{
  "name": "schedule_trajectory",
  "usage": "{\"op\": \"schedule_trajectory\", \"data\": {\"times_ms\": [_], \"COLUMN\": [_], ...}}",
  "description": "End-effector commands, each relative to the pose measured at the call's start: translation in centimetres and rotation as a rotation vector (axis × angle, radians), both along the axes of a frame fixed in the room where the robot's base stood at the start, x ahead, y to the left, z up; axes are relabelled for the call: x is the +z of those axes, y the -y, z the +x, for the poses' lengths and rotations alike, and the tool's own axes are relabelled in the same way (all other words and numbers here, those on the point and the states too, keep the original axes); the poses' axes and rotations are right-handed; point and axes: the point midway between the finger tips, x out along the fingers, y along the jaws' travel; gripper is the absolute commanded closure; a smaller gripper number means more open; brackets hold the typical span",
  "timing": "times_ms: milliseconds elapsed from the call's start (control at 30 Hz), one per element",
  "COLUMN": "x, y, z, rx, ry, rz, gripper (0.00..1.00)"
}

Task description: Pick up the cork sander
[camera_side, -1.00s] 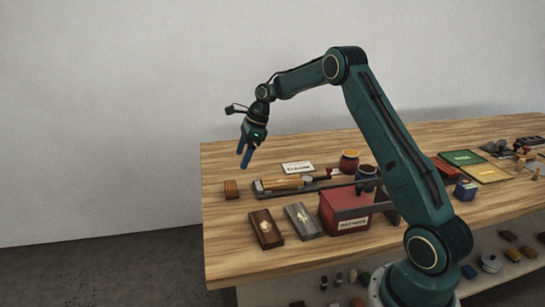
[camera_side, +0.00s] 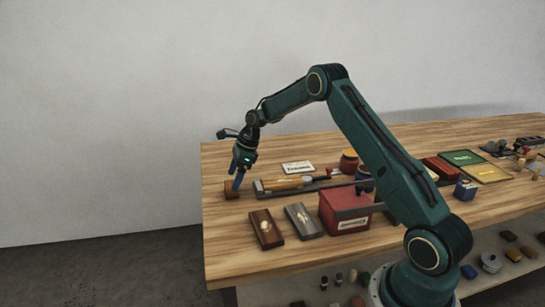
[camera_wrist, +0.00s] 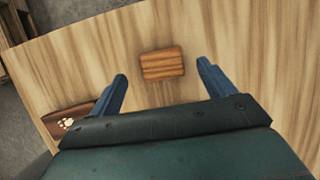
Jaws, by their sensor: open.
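A small brown block with a striped, wood-like grain, which I take to be the cork sander, sits on the table near its left edge in the side view (camera_side: 231,194). It also shows in the wrist view (camera_wrist: 162,64), ahead of and between the two blue fingers. My gripper (camera_side: 237,183) is open and points down, close to the block and partly in front of it in the side view. In the wrist view my gripper (camera_wrist: 162,85) has its fingers spread wider than the block, with nothing between the tips. I cannot tell the exact height of the fingertips above the table.
A dark wooden panel with a pale motif (camera_side: 266,229) and a grey one (camera_side: 303,220) lie in front. A dark tray (camera_side: 262,194) with a yellowish tool is right of the block. A red box (camera_side: 343,210) stands further right. The wooden table (camera_side: 225,240) is bare at front left.

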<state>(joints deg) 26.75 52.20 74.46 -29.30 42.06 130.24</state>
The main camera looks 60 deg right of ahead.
Motion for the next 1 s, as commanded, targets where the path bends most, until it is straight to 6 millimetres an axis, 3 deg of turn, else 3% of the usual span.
{"op": "schedule_trajectory", "data": {"times_ms": [400,933,1000], "x": [-3.9,-4.1,-4.1], "y": [-0.9,-0.9,-0.9], "z": [1.3,1.4,1.4], "rx": [0.000,0.000,0.000], "ry": [0.001,0.001,0.001], "rz": [-0.001,-0.001,-0.001], "gripper": [0.18,0.18,0.28]}}
